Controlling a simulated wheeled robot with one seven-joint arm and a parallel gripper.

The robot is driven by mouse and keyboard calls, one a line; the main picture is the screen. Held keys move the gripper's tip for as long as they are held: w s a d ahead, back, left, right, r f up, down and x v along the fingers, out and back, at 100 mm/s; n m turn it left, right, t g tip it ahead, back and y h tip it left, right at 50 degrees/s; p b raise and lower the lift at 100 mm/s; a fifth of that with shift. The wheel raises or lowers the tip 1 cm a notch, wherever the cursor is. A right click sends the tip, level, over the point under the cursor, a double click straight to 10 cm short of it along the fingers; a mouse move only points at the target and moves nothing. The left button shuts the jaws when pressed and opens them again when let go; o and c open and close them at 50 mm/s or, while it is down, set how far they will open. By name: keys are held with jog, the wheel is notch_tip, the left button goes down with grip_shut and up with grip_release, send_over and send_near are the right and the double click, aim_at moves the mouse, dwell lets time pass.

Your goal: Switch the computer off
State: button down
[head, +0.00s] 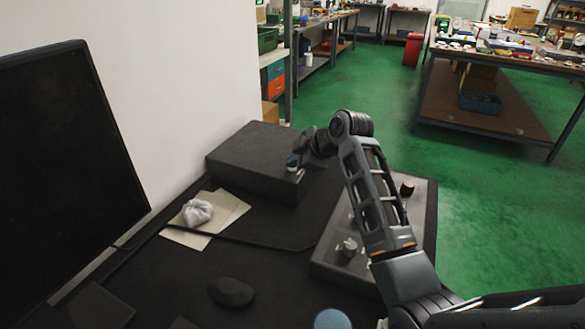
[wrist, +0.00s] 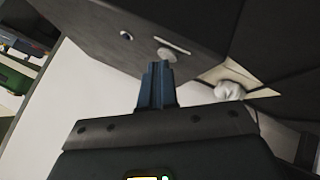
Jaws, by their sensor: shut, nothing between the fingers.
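The computer (head: 255,150) is a dark grey box lying on the black desk, behind the papers. In the wrist view its front face (wrist: 90,20) shows a round grey button (wrist: 166,54), a thin pale slot and a small round hole. My gripper (head: 292,164) is shut and empty at the right part of that face. In the wrist view my shut blue fingertips (wrist: 157,67) point at the round button and lie just beside it. I cannot tell whether they touch it. The monitor (head: 65,170) at the left has a black screen.
A crumpled white ball (head: 197,212) lies on tan papers (head: 235,205). A dark mouse (head: 231,291) is nearer. A grey tray with knobbed parts (head: 335,265) lies under my arm. A blue round thing (head: 332,319) is at the front edge. A white wall stands behind the desk.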

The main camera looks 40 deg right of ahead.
aim_at(295, 170)
jog(key=shift+r+p, duration=0.45)
jog(key=shift+r, duration=0.15)
notch_tip(295, 170, up, 5)
jog(key=p, duration=0.4)
jog(key=shift+r, duration=0.1)
dwell(1.6)
